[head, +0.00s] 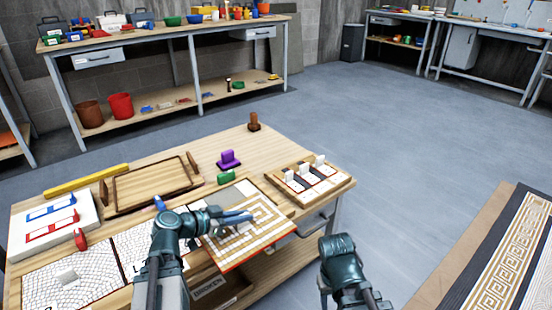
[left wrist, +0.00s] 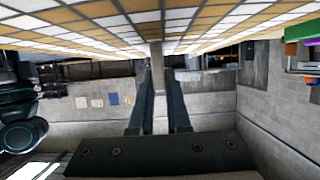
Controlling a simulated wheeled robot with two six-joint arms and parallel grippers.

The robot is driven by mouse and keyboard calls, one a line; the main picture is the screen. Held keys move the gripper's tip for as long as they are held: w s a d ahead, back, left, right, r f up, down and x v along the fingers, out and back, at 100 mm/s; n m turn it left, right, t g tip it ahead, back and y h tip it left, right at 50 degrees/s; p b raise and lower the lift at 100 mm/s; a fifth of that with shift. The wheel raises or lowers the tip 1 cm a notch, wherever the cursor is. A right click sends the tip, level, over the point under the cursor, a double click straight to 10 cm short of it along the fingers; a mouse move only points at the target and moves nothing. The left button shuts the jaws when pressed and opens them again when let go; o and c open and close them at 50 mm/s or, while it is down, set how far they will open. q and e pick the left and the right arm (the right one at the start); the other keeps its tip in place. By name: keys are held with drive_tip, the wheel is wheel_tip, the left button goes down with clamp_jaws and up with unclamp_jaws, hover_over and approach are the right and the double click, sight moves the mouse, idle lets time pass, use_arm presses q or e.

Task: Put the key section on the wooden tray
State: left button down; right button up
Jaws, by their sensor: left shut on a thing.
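The key section is a mosaic panel (head: 268,238) with a white and gold key pattern and a red edge. My left gripper (head: 238,216) is shut on it and holds it over the front right of the table. In the left wrist view the panel's tiled face (left wrist: 215,22) spans the top, and a grey stub (left wrist: 157,70) sits between the fingers (left wrist: 158,105). The wooden tray (head: 125,205), with raised rims and two end handles, lies empty at the back left of the table. Of my right arm only links show at the lower right; its fingertips are not visible.
White mosaic panels (head: 80,285) lie along the front left.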

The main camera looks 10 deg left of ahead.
wheel_tip(320, 180, up, 37)
drive_tip(key=p, duration=3.6)
drive_tip(key=shift+p, duration=0.4)
drive_tip(key=shift+s, duration=0.1)
